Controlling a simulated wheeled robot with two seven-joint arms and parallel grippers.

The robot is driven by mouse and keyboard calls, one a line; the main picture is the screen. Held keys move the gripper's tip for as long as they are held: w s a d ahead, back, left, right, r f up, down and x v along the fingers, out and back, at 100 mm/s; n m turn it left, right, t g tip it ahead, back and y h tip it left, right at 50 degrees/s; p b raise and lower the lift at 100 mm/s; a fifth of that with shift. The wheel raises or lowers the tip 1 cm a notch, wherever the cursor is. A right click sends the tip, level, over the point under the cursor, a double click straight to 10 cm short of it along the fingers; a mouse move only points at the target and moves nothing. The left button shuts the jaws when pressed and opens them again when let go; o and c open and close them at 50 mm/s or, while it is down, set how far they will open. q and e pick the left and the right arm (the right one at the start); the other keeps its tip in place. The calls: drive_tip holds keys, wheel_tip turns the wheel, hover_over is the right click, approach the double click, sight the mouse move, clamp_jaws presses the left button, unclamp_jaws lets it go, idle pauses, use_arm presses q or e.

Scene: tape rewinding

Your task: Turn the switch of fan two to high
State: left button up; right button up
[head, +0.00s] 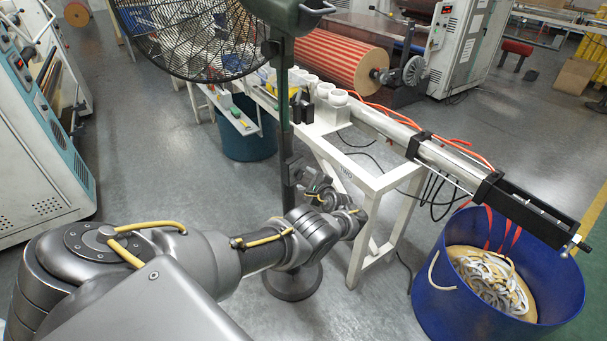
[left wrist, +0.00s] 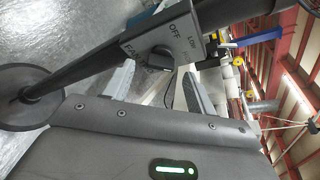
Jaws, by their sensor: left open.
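Fan two has a black wire cage (head: 195,35) and a dark green pole (head: 285,115) on a round base. In the left wrist view, its grey switch panel (left wrist: 178,35) on the pole shows the words OFF, LOW and FAN TWO. A grey switch knob (left wrist: 160,57) sticks out from the panel; its exact setting is hard to read. My left gripper (head: 319,184) is beside the pole at the panel's height. In the left wrist view the left gripper (left wrist: 158,74) is open, its two fingers apart on either side of the knob. My right gripper is out of view.
A white frame table (head: 375,185) stands right of the pole, close to my left gripper. A blue bin (head: 440,300) of tape scraps stands at the right front. A machine cabinet (head: 35,150) is at the left. Grey floor is clear between cabinet and fan.

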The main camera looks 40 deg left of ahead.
use_arm(q)
drive_tip(key=p+v, duration=0.3)
drive_tip(key=v, duration=0.5)
drive_tip(key=shift+p, duration=0.35)
